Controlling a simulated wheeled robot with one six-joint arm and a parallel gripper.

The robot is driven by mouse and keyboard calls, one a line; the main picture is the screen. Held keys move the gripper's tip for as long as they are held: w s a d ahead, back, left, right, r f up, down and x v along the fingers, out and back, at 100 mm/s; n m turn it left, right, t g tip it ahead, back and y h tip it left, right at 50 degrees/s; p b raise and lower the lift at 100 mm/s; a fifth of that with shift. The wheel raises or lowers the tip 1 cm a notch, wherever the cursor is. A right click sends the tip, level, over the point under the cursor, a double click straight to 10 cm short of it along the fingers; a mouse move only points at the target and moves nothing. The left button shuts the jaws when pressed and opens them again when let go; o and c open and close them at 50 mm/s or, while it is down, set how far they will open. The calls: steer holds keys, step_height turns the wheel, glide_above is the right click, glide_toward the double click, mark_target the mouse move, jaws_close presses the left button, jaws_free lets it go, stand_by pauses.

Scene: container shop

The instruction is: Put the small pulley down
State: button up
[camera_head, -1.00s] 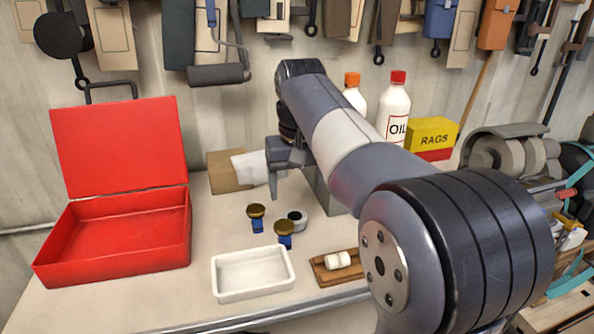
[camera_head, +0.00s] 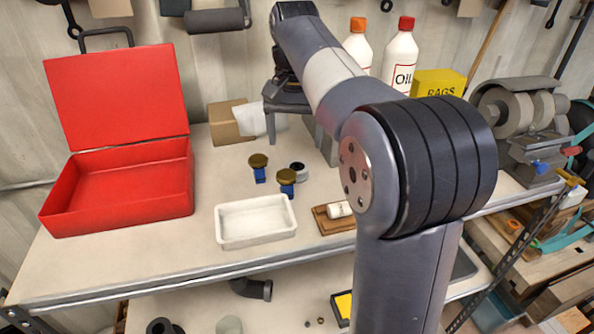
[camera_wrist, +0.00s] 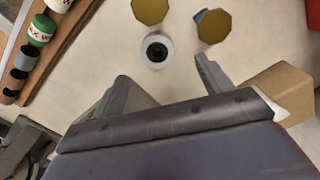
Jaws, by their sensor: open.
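The small pulley, a pale ring with a dark hub (camera_head: 298,171), stands on the pale workbench top (camera_head: 225,185). It also shows in the wrist view (camera_wrist: 157,50), lying just beyond and between my fingertips, with nothing gripping it. My gripper (camera_head: 290,130) is open and empty behind and above the pulley. In the wrist view its two fingers (camera_wrist: 162,70) are spread wide apart. My arm crosses the right half of the head view and hides part of the bench.
Two brass-topped blue pieces (camera_head: 258,161) (camera_head: 287,177) stand close to the pulley. A white tray (camera_head: 256,240) and a wooden holder with a white cylinder (camera_head: 325,221) are in front. An open red toolbox (camera_head: 60,215) stands left. Oil bottles (camera_head: 402,48) and a cardboard box (camera_head: 228,125) are behind.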

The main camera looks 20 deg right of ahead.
mark_target(297, 162)
steer(key=shift+s+d+f+p, duration=0.1)
steer(key=shift+f+p, duration=0.15)
steer(key=shift+f, duration=1.6)
steer(key=shift+s+d+f+p, duration=0.1)
steer(key=shift+f+p, duration=0.1)
steer(key=shift+f, duration=1.6)
steer(key=shift+c, duration=0.2)
steer(key=c, duration=1.1)
steer(key=shift+r, duration=0.15)
step_height(297, 162, up, 10)
steer(key=shift+a+f+b, duration=0.1)
steer(key=shift+f+b, duration=0.15)
steer(key=shift+b, duration=0.05)
